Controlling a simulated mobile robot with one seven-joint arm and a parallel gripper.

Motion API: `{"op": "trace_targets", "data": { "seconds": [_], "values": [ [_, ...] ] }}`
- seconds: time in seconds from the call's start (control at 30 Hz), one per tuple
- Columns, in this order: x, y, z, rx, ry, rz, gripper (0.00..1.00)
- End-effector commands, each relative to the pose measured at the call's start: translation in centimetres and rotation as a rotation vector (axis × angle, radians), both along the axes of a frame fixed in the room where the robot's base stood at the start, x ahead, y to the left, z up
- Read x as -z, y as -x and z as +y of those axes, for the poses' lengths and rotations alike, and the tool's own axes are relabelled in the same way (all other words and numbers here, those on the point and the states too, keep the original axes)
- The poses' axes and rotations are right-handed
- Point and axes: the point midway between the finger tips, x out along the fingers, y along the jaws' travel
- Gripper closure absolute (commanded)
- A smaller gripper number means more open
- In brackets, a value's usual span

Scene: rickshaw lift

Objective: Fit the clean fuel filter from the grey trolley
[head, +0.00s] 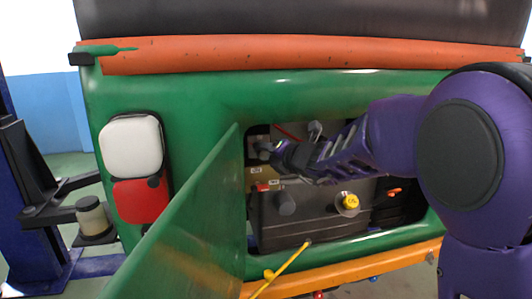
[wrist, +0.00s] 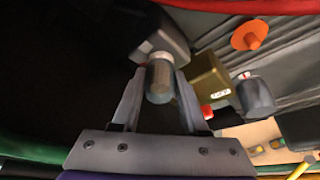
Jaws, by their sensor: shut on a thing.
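My gripper (head: 272,150) is reaching through the open hatch in the green rear panel. In the wrist view, the gripper (wrist: 158,92) is shut on a dark grey-blue cylinder (wrist: 160,78), which looks like a fuel filter. The cylinder's far end meets or overlaps a grey block (wrist: 162,42) with a pale ring between them. I cannot tell whether it is joined to the block. The grey trolley is not in view.
The open green hatch door (head: 190,225) stands left of the opening. A dark tank with a yellow cap (head: 350,201) fills the lower bay. The olive-brown labelled box (wrist: 210,82), a red part and an orange knob (wrist: 249,35) lie right of my gripper. A yellow rod (head: 282,268) crosses the lower edge.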

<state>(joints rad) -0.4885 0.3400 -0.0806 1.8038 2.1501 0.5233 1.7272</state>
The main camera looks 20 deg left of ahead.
Motion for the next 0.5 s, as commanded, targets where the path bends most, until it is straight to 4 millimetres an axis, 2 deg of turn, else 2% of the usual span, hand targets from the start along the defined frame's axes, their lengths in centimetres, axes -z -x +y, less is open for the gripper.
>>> {"op": "trace_targets", "data": {
  "seconds": [0.5],
  "values": [
    [-0.01, 0.79, -0.52, 0.0, 0.0, 0.0, 1.0]
  ]
}}
